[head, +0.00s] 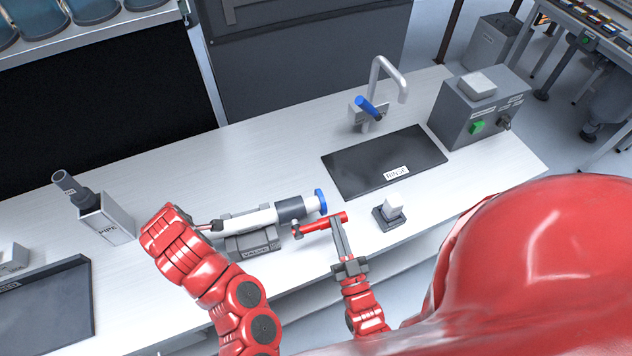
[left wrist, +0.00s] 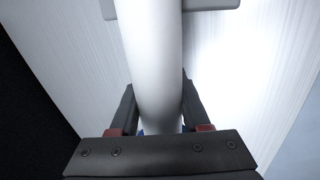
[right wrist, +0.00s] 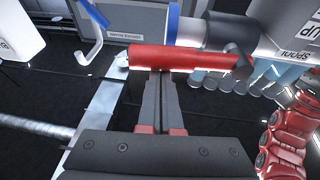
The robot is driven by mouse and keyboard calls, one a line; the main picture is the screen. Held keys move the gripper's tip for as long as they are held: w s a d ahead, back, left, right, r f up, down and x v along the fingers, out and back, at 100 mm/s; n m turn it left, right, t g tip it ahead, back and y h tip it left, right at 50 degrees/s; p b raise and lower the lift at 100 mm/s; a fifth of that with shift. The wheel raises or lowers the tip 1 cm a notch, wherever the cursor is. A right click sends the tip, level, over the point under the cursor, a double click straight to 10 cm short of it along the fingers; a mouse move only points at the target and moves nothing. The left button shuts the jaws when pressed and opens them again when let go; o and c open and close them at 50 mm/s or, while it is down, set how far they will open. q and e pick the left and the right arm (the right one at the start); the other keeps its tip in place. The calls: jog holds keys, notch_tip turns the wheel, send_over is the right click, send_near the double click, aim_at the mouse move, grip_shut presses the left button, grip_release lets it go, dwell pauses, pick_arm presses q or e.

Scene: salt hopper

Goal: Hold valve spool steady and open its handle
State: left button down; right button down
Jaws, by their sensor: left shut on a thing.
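The valve spool (head: 250,220) is a white cylinder with a dark grey section and a blue ring at its right end. It lies across a grey cradle (head: 253,246). A red handle (head: 321,224) sticks out by the blue end. My left gripper (head: 212,227) is shut on the white left part of the spool. In the left wrist view the white tube (left wrist: 152,60) runs between its fingers. My right gripper (head: 338,222) is at the handle. In the right wrist view its fingers (right wrist: 160,82) are close together with tips against the red handle (right wrist: 185,59); the tips are partly hidden.
A small grey block (head: 388,216) stands right of the handle. Behind are the dark rinse mat (head: 370,165), a tap (head: 380,85) and a grey control box (head: 478,110). A pipe holder (head: 105,220) and a dark tray (head: 50,310) are at left. Bare counter lies behind the spool.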

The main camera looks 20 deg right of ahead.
dwell(0.4)
pick_arm(q)
jog(key=shift+f, duration=0.1)
jog(key=shift+c, duration=1.4)
grip_release()
pick_arm(e)
jog(key=s+a, duration=0.1)
jog(key=s, duration=0.8)
jog(key=shift+s+r, duration=0.25)
jog(key=shift+r, duration=0.05)
pick_arm(q)
jog(key=v, duration=1.2)
